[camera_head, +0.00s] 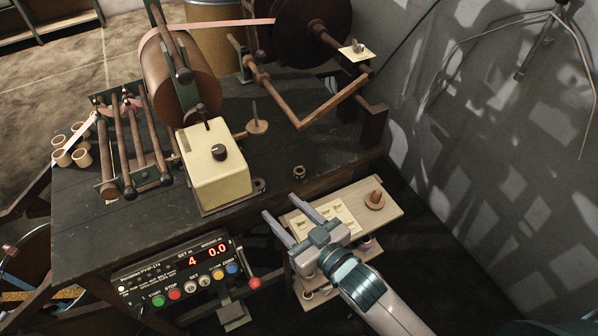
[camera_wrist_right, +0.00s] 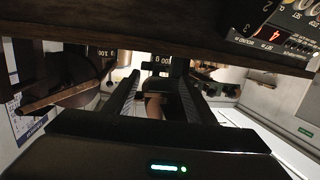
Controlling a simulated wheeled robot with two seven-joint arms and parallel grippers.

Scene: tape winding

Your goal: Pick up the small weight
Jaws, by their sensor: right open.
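My right gripper (camera_head: 280,206) is open and empty, with its two fingers apart, over the left end of a pale wooden shelf (camera_head: 388,199) in the head view. In the right wrist view my right gripper (camera_wrist_right: 154,82) also shows open. Dark pieces with white gram markings (camera_wrist_right: 163,60) stand beyond and between the fingers, apart from them. Another marked piece (camera_wrist_right: 108,54) is to the left. I cannot tell which is the small weight. In the head view a small dark round piece (camera_head: 367,243) shows beside my right wrist, partly hidden. My left gripper is not in view.
The dark bench (camera_head: 90,225) carries a cream box (camera_head: 220,180) with a knob, and rollers. A control panel (camera_head: 190,268) with a red lever is left of my right gripper. A wooden cone (camera_head: 375,200) stands on the shelf. A wall is at the right.

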